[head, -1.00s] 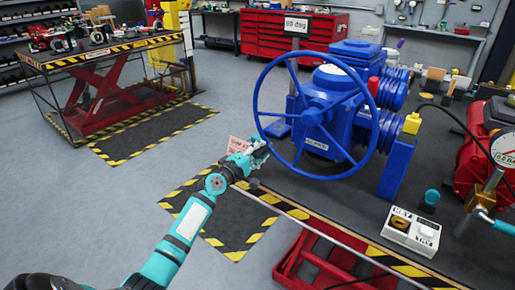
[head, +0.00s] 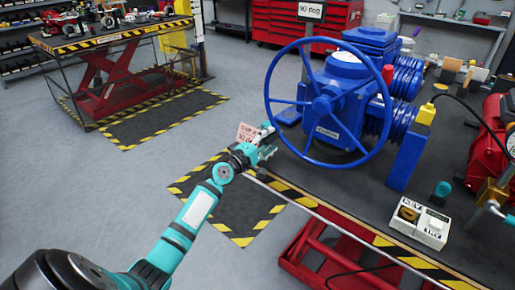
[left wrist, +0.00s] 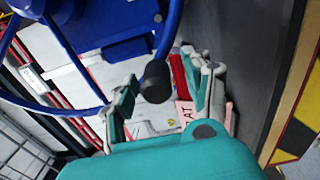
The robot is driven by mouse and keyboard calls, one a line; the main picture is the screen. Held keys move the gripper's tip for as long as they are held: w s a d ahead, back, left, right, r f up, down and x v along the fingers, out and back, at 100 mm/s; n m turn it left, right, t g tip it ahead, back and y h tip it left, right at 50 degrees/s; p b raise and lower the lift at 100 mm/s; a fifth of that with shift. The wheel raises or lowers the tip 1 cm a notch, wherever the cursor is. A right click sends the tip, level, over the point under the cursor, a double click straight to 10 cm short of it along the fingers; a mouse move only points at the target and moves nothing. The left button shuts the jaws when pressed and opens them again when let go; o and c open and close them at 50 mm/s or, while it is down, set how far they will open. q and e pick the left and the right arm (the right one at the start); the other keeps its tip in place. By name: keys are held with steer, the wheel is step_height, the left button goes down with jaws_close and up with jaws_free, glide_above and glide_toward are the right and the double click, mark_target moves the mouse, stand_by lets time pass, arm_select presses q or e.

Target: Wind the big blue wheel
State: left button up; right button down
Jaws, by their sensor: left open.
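The big blue wheel (head: 322,106) stands upright on the front of the blue valve actuator (head: 345,85), with its hub and spokes in clear view. My left gripper (head: 266,143) is at the wheel's lower left, beside the rim. In the left wrist view the gripper (left wrist: 165,95) has its fingers wide apart. A dark round knob (left wrist: 155,82) at the end of a blue bar shows between the fingers, with gaps to both sides. I cannot tell how deep the knob sits between them. My right gripper is not in view.
A control box (head: 420,222) and a teal knob (head: 442,189) sit on the bench right of the actuator. A sign (head: 312,10) reading about "90 deg" stands behind. A pinkish lettered card (head: 246,132) shows beside my gripper. Striped edging (head: 290,190) lines the bench front.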

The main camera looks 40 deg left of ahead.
arm_select(q)
steer(key=s, duration=1.1)
steer(key=shift+a, duration=0.4)
steer(key=shift+w, duration=0.1)
steer(key=s+d+f+m+g+y, duration=0.1)
steer(key=s+f+m+g, duration=0.15)
steer(key=f, duration=0.95)
steer(key=s+f+m+g+y, duration=0.1)
steer(key=s+f+g, duration=0.15)
steer(key=f, duration=0.95)
steer(key=s+d+f+m+g, duration=0.2)
steer(key=s+f, duration=0.3)
steer(key=f, duration=0.3)
steer(key=s+d+f+m+g, duration=0.2)
steer(key=s+f, duration=0.2)
steer(key=f, duration=0.4)
steer(key=s+d+f+m+g, duration=0.2)
steer(key=s+d+f+m, duration=0.2)
steer(key=s, duration=0.7)
steer(key=s+d+f+m+g, duration=0.3)
steer(key=s+f, duration=0.5)
steer(key=s, duration=0.4)
steer(key=s+d+f+m+g+p, duration=0.1)
steer(key=s+d+f+m+g, duration=0.2)
steer(key=s, duration=0.8)
step_height(320, 180, down, 3)
steer(key=d+m, duration=0.2)
steer(key=shift+s+d+f, duration=0.2)
steer(key=shift+s+d, duration=0.15)
